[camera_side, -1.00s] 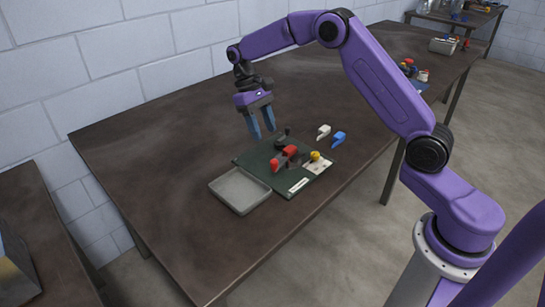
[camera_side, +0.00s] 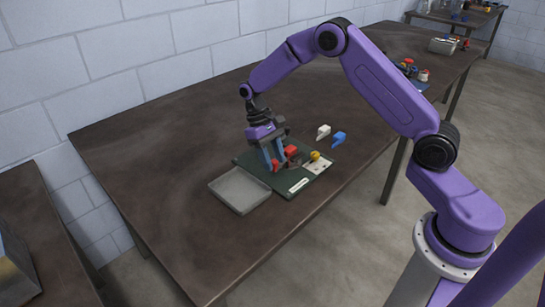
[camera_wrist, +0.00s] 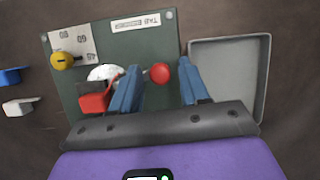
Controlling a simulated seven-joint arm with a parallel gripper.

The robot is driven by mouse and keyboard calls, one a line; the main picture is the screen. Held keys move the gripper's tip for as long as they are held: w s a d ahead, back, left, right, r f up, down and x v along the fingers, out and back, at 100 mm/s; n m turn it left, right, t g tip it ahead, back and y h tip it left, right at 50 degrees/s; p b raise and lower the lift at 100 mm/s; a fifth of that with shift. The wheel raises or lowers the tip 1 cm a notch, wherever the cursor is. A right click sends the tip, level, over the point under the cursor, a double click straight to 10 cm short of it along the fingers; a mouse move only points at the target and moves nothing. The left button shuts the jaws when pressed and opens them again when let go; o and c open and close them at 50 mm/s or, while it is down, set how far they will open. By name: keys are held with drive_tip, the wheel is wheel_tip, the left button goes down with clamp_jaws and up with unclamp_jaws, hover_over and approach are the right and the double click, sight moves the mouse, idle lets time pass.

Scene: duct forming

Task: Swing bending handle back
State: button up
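The bending fixture sits on a dark green base plate (camera_wrist: 150,50) on the table. A round red knob (camera_wrist: 160,73), which looks like the end of the bending handle, shows between my two blue fingers in the wrist view. My gripper (camera_wrist: 159,66) is open, with a gap between each finger and the knob; contact is not visible. In the side view my gripper (camera_side: 274,160) points down over the near-left part of the fixture, by the red knob (camera_side: 275,166). A red block (camera_wrist: 95,103) lies left of my left finger, partly hidden. The handle's shaft is mostly hidden.
An empty grey tray (camera_side: 240,207) stands beside the plate. A yellow knob (camera_wrist: 62,60) sits by a numbered card and a white half-round dial (camera_wrist: 103,73). White (camera_side: 323,131) and blue (camera_side: 339,138) pieces lie beyond the plate. The table's left side is clear.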

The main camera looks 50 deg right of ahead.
clamp_jaws()
drive_tip(key=shift+w, duration=0.1)
drive_tip(key=w+m+y, duration=0.1)
drive_tip(key=w+m, duration=0.2)
drive_tip(key=shift+a+m, duration=0.15)
drive_tip(key=shift+m, duration=0.25)
drive_tip(key=w+m+y, duration=0.1)
drive_tip(key=w+m, duration=0.2)
drive_tip(key=shift+d+m+t+y, duration=0.3)
drive_tip(key=shift+d+y, duration=0.1)
drive_tip(key=w+d+m, duration=0.1)
drive_tip(key=m, duration=0.1)
drive_tip(key=w+d+m+t+y, duration=0.1)
drive_tip(key=w+m, duration=0.1)
drive_tip(key=shift+w, duration=0.15)
drive_tip(key=shift+w+d+m+t+y, duration=0.15)
drive_tip(key=shift+w+d+m+t, duration=0.25)
drive_tip(key=shift+m, duration=0.35)
drive_tip(key=shift+w+d+m+t+y, duration=0.15)
drive_tip(key=shift+w+d+m, duration=0.1)
drive_tip(key=shift+d+m, duration=0.4)
drive_tip(key=shift+w+d+m+t+y, duration=0.1)
drive_tip(key=shift+w+d+m+t, duration=0.2)
drive_tip(key=shift+m, duration=0.5)
drive_tip(key=shift+d, duration=0.15)
drive_tip(key=shift+o, duration=1.2)
unclamp_jaws()
